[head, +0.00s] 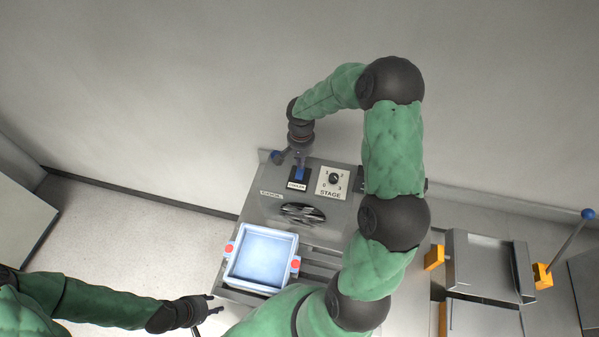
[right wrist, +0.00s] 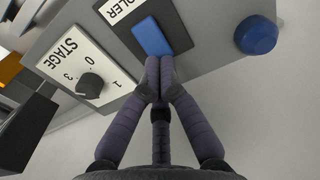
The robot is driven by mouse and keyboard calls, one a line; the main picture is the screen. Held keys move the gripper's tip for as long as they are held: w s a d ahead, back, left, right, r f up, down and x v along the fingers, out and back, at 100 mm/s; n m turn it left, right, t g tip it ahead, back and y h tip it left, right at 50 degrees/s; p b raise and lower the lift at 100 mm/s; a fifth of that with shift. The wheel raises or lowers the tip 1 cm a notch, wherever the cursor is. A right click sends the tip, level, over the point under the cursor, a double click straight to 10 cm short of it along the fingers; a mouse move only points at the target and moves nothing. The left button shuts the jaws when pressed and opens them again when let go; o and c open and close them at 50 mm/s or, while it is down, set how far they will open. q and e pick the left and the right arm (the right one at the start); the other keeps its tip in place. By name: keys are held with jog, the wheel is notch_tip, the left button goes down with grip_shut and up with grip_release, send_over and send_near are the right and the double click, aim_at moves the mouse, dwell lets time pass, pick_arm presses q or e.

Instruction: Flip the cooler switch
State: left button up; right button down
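The cooler switch is a blue rocker (head: 299,173) on a dark plate, with a label reading COOLER in front of it, on the grey panel. In the right wrist view the blue rocker (right wrist: 152,37) lies just beyond my fingertips. My right gripper (right wrist: 159,62) has its fingers together with nothing between them. Its tips are at the near end of the rocker; I cannot tell whether they touch. In the head view my right gripper (head: 300,160) is right behind the switch. My left gripper (head: 214,303) is at lower left, fingers apart and empty, away from the panel.
A STAGE dial (head: 333,181) sits right of the switch. A metal box (head: 487,265) stands at right.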

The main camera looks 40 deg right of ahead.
jog(key=shift+f+b, duration=0.9)
jog(key=shift+f, duration=0.1)
dwell(0.6)
jog(key=shift+r+p, duration=1.7)
jog(key=shift+r, duration=1.85)
jog(key=shift+f, duration=0.1)
